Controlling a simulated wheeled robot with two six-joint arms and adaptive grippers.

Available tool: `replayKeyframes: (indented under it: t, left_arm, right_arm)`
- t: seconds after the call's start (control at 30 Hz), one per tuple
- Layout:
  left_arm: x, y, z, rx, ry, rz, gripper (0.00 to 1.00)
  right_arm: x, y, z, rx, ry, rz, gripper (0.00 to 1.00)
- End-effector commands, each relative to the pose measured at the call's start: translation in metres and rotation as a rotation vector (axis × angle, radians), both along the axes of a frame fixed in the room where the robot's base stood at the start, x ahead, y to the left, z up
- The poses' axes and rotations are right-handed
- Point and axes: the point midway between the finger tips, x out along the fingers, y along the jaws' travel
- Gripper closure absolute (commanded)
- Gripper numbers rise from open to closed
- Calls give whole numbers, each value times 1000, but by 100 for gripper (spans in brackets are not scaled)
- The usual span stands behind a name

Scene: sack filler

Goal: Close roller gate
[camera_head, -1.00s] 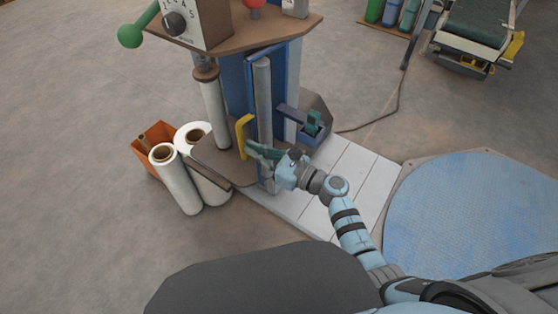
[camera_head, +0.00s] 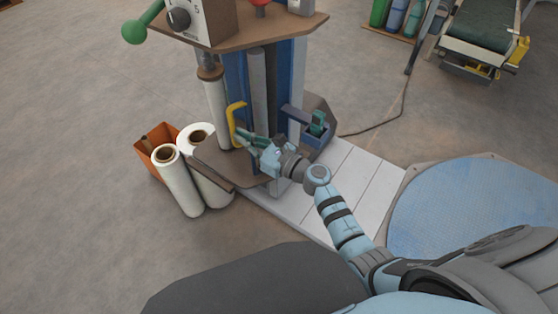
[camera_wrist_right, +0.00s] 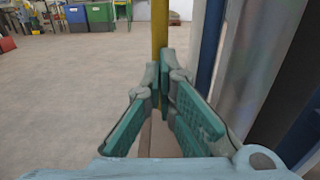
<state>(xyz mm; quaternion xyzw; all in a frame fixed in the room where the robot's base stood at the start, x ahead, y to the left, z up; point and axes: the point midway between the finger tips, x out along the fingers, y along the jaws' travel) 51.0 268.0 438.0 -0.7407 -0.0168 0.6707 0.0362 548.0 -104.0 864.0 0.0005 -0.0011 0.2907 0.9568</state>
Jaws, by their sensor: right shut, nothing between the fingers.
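The roller gate is a tall grey vertical roller (camera_head: 258,85) in a blue frame on the machine's front, with a yellow handle (camera_head: 234,127) at its left. My right gripper (camera_head: 242,137) reaches in from the lower right, its green fingers at the handle's lower part. In the right wrist view, the fingertips (camera_wrist_right: 166,72) are together, with the yellow handle (camera_wrist_right: 159,28) rising just beyond them. They are shut and empty; whether they touch the handle I cannot tell. The grey roller also fills the right of that view (camera_wrist_right: 258,60). My left gripper is not in view.
A brown shelf (camera_head: 205,160) juts out left of the gate. White film rolls (camera_head: 180,182) and an orange bin (camera_head: 148,160) stand beside it. Pale planks (camera_head: 345,185) and a round blue plate (camera_head: 465,215) lie at right.

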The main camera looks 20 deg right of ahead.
Motion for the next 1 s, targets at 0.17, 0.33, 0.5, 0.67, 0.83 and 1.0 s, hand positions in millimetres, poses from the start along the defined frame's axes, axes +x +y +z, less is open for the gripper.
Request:
replayKeyframes:
  t: [0.17,0.33,0.5,0.67,0.83,1.0]
  left_arm:
    - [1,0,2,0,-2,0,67]
    - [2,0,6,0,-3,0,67]
    - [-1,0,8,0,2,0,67]
    - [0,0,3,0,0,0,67]
    - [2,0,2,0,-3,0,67]
    - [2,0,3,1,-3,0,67]
  right_arm:
    - [-5,-2,0,0,0,2,100]
    - [-24,-14,0,-2,1,0,100]
    - [-72,-33,-1,-4,2,4,100]
    - [-105,-43,-2,-2,1,14,100]
    - [-117,-48,-1,1,1,14,100]
    - [-115,-53,0,102,63,-12,100]
